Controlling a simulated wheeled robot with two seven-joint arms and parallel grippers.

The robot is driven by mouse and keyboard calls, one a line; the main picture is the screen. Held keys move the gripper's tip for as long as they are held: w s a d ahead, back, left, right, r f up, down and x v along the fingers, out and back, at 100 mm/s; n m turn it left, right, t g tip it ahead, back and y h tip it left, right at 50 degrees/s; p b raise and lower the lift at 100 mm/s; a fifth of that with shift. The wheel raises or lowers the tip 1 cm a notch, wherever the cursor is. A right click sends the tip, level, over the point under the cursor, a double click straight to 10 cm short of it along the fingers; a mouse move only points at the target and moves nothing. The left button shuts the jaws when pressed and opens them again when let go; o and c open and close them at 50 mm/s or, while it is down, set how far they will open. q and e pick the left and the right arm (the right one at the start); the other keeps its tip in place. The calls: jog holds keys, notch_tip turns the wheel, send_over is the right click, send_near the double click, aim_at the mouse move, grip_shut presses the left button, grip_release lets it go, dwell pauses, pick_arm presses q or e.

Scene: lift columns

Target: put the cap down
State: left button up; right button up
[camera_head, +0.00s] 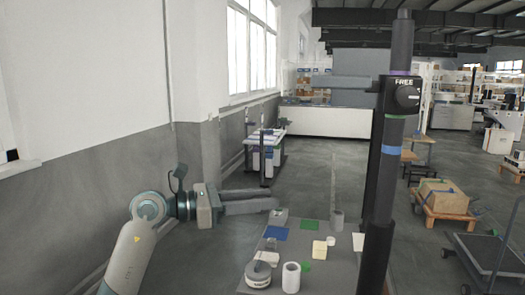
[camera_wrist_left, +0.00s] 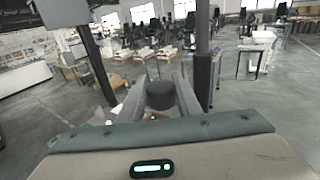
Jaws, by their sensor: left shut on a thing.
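My left gripper (camera_head: 276,204) reaches in from the left in the head view, its fingers pointing right above the far left part of the table (camera_head: 333,278). In the left wrist view the left gripper (camera_wrist_left: 162,92) is shut on a dark, round cap (camera_wrist_left: 160,96), which sits between the two fingers. I cannot make the cap out in the head view. On the table lie a blue patch (camera_head: 276,233), a green patch (camera_head: 308,225) and another green patch (camera_head: 305,266). My right gripper is not in view.
A dark lift column (camera_head: 378,210) with a collar marked FREE (camera_head: 404,95) rises at the table's right. A white cylinder (camera_head: 291,278), a round grey-white thing (camera_head: 258,275), a cream block (camera_head: 319,250) and a grey cylinder (camera_head: 338,220) stand on the table.

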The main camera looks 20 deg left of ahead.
pick_arm(q)
jog(key=s+a+f+b, duration=0.1)
jog(key=s+f, duration=0.5)
jog(key=f, duration=0.3)
jog(key=s+a+f+b, duration=0.1)
jog(key=s+f, duration=0.5)
jog(key=f, duration=0.4)
jog(key=s+a+f+t+b, duration=0.1)
jog(key=s+a+f, duration=0.1)
jog(key=s+f, duration=0.4)
notch_tip(320, 180, down, 4)
jog(key=shift+f+n+y, duration=0.2)
jog(key=shift+n+y, duration=0.2)
jog(key=shift+a, duration=0.2)
